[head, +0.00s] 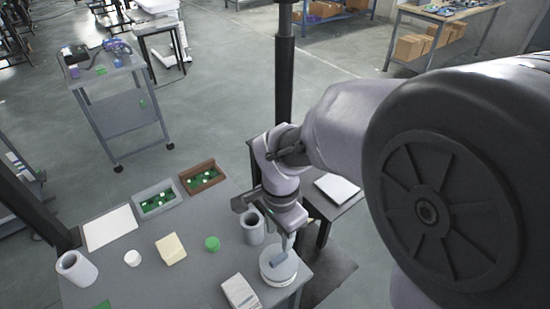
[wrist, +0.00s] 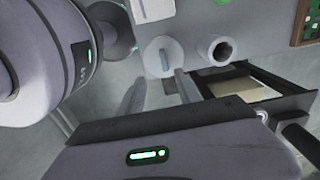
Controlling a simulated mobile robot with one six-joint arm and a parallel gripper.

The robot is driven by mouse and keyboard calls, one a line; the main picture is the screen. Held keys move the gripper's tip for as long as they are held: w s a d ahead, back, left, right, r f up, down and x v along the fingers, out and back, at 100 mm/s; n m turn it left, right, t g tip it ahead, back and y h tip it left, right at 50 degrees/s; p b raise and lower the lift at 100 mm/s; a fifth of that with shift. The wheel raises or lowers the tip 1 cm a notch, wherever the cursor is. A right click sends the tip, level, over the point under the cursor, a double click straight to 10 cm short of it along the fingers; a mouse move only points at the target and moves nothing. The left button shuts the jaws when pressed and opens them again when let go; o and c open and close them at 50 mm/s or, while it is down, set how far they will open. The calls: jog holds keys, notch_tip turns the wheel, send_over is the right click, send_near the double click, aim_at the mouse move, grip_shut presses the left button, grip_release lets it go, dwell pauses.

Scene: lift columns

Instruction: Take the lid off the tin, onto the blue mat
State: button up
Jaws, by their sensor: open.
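The tin (head: 278,275) is a round white pot near the table's front right edge in the head view. Its pale lid (head: 270,257) is on it, with a blue-grey bar handle (head: 279,258) on top. In the wrist view the lid (wrist: 152,58) and its upright-looking handle (wrist: 164,57) lie just beyond the fingertips. My gripper (head: 286,242) is above the lid, fingers pointing down. In the wrist view my gripper (wrist: 160,77) is open and empty, apart from the handle. I cannot make out a blue mat in either view.
A grey hollow cylinder (head: 253,228) stands close behind the tin. A white stacked block (head: 240,292) is left of it. A green round piece (head: 212,243), yellow block (head: 171,248) and another cylinder (head: 77,268) are farther left. A low side table (head: 318,203) holds a white sheet.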

jog(key=b, duration=0.3)
send_over(279, 257)
jog(key=s, duration=0.1)
notch_tip(279, 257, down, 8)
jog(key=shift+r, duration=0.1)
jog(key=f, duration=0.1)
jog(key=f+b, duration=0.1)
jog(key=f, duration=0.1)
jog(key=w+f+b, duration=0.1)
jog(key=f, duration=0.1)
jog(key=shift+f, duration=0.15)
jog(key=shift+s, duration=0.1)
jog(key=shift+c, duration=1.1)
grip_shut()
